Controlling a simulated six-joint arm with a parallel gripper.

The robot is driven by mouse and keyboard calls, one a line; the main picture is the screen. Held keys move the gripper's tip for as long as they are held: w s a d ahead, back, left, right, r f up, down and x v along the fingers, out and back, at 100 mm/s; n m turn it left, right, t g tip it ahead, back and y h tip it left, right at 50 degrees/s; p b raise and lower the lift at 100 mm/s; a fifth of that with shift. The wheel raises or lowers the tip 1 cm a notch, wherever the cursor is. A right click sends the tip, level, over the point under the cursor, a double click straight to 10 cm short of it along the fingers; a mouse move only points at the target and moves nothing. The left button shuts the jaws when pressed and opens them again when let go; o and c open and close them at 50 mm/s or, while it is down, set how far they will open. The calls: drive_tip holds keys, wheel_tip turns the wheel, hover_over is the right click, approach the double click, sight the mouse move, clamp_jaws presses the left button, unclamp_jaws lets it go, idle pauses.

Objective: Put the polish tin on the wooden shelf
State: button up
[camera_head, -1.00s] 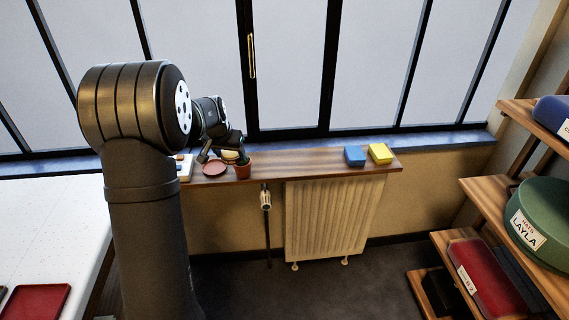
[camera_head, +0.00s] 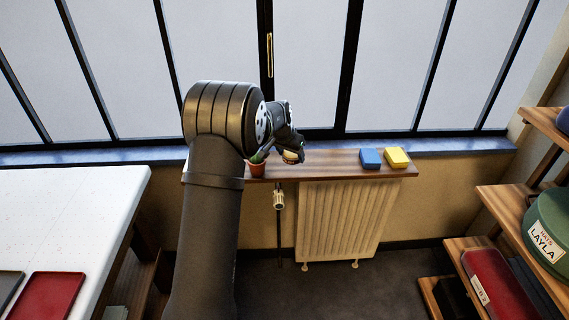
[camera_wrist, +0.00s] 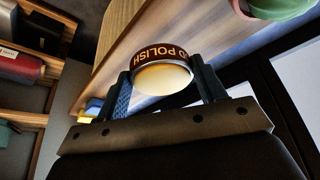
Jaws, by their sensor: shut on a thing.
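The polish tin, round with a dark label band reading "POLISH" and a pale face, sits between my gripper's two fingers in the wrist view (camera_wrist: 163,78). My gripper (camera_wrist: 164,88) is shut on it. In the head view the tin (camera_head: 291,157) shows small under my gripper (camera_head: 292,153), over the wooden board above the radiator (camera_head: 330,166); whether it touches the board cannot be told. A rack of wooden shelves (camera_head: 497,207) stands at the far right, well apart from my gripper.
A potted plant (camera_head: 257,168) stands just left of the tin. A blue block (camera_head: 370,158) and a yellow block (camera_head: 396,157) lie on the board's right part. Bare board lies between tin and blocks. The rack holds a green hat box (camera_head: 550,230) and a red case (camera_head: 490,280).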

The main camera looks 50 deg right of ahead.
sight(285, 168)
drive_tip(key=w+f, duration=0.2)
drive_tip(key=w, duration=0.1)
drive_tip(key=shift+w, duration=0.15)
drive_tip(key=shift+f, duration=2)
drive_tip(key=o, duration=1.2)
drive_tip(key=shift+f, duration=0.15)
drive_tip(key=v, duration=1.2)
drive_tip(key=shift+a, duration=0.1)
